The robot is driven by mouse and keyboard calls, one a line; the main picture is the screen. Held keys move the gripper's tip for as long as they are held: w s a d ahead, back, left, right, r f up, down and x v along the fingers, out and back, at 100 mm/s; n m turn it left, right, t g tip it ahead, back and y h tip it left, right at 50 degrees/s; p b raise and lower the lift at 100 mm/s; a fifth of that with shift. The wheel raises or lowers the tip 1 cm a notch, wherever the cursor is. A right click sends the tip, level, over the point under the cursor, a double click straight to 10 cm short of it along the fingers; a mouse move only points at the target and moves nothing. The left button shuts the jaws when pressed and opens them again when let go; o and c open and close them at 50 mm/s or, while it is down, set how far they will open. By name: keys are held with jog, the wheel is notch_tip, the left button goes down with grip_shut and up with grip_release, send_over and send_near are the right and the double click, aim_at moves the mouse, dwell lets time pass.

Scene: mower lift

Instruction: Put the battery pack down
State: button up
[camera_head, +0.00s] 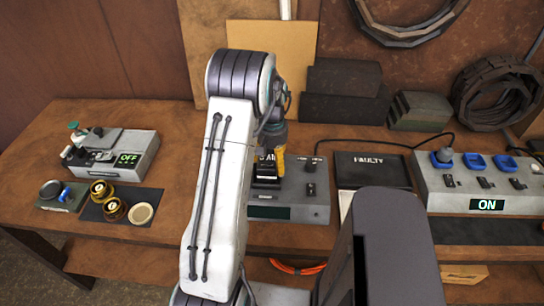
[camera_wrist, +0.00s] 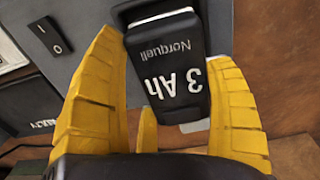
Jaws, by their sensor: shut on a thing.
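The battery pack is a black block marked "3 Ah Norquell" (camera_wrist: 168,60). In the wrist view it sits between the yellow fingers of my gripper (camera_wrist: 160,50), which is shut on it. In the head view the battery pack (camera_head: 267,170) shows at the grey box (camera_head: 310,207) with switches and a dark display, below my gripper (camera_head: 279,160). My arm hides the box's left part. I cannot tell whether the pack rests on the box or is held just above it.
A black bin marked "FAULTY" (camera_head: 372,160) stands right of the box. Further right is a power strip (camera_head: 460,190) reading "ON". At left are a grey device (camera_head: 140,150) reading "OFF" and a dark mat (camera_head: 140,195) with brass parts. An orange cable (camera_head: 297,268) hangs below the bench front.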

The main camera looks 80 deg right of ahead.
jog(key=shift+f+b, duration=0.3)
jog(key=o, duration=1.2)
